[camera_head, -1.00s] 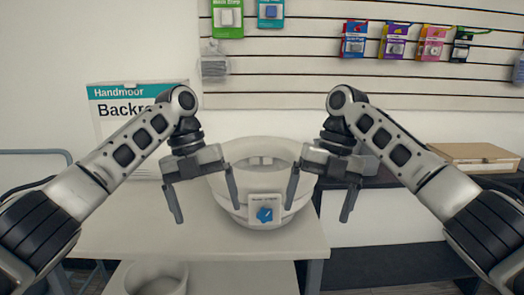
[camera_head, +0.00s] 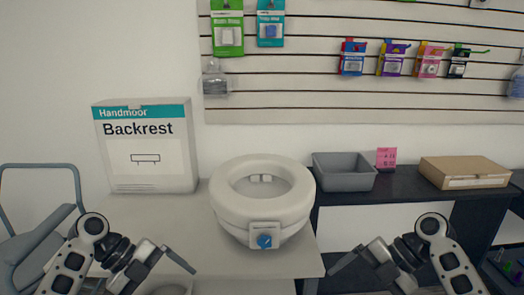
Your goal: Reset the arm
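My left gripper (camera_head: 162,268) is low at the left, in front of the white table, with nothing between its fingers that I can see. My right gripper (camera_head: 357,270) is low at the right, in front of the dark counter, also with nothing visible in it. The lower parts of both are near the picture's bottom edge. One finger of each shows clearly, pointing inward; I cannot tell how far apart the fingers are. Both arms are bent and low, clear of the white raised toilet seat (camera_head: 232,207) that stands between them.
A Backrest box (camera_head: 147,175) stands on the white table (camera_head: 130,215). A grey bin (camera_head: 345,184), a pink sign (camera_head: 386,158) and a cardboard box (camera_head: 464,172) are on the dark counter (camera_head: 400,187). Packages hang on the slatted wall (camera_head: 300,100). A grey-framed chair (camera_head: 40,235) is at left.

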